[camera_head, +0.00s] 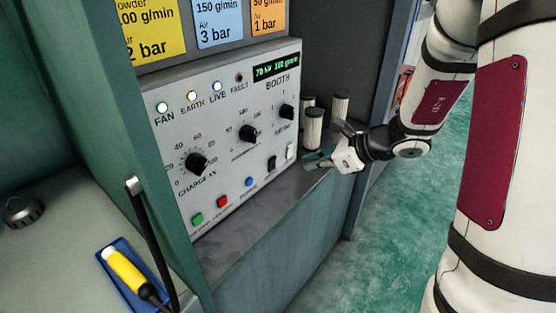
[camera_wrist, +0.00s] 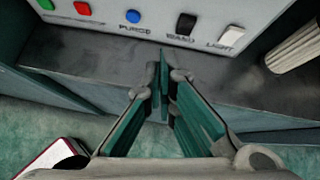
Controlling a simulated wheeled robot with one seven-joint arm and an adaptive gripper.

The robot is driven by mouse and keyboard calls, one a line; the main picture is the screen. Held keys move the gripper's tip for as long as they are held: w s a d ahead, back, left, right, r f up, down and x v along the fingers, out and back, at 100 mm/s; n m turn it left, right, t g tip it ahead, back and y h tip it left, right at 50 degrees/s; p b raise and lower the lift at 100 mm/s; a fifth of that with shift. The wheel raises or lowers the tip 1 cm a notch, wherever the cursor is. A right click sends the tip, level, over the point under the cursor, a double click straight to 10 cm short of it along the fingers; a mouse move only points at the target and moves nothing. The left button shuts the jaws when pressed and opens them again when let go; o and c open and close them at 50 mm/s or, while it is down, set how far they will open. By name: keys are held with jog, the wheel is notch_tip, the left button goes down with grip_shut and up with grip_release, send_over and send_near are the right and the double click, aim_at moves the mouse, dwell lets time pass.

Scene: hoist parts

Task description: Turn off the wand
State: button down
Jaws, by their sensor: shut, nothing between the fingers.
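The grey control panel (camera_head: 228,140) carries a black rocker switch (camera_head: 272,163) low at its right. In the wrist view the black switch (camera_wrist: 186,24) has the label WAND under it. The white LIGHT switch (camera_head: 290,150) is just right of it and also shows in the wrist view (camera_wrist: 231,36). My gripper (camera_head: 312,161) is at the panel's lower right, above the ledge. Its teal fingers (camera_wrist: 163,62) are shut and empty, with tips below and slightly left of the WAND switch, seemingly apart from it. Which way the rocker is tipped is too small to tell.
Green (camera_head: 197,219), red (camera_head: 222,201) and blue (camera_head: 249,182) buttons line the panel's lower edge. White ribbed cylinders (camera_head: 314,127) stand right of the panel. The FAN, EARTH and LIVE lamps are lit; FAULT is dark. A yellow-handled tool (camera_head: 124,270) lies in a blue tray.

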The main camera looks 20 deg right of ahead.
aim_at(273, 168)
jog(key=d+f, duration=0.1)
jog(key=w+d+f+m, duration=0.1)
jog(key=d+m, duration=0.1)
jog(key=shift+w+f+t+h, duration=0.3)
jog(key=shift+f, duration=0.1)
jog(key=shift+w+a, duration=0.1)
jog(key=b+x, duration=0.1)
jog(key=x, duration=0.9)
jog(key=shift+f, duration=0.1)
jog(key=shift+w+a+r, duration=0.15)
jog(key=shift+w+a, duration=0.3)
jog(key=shift+w, duration=0.15)
jog(key=shift+w+a+r, duration=0.15)
jog(key=shift+w+a, duration=0.3)
jog(key=shift+w, duration=0.15)
jog(key=shift+w+a, duration=0.2)
jog(key=shift+w, duration=0.1)
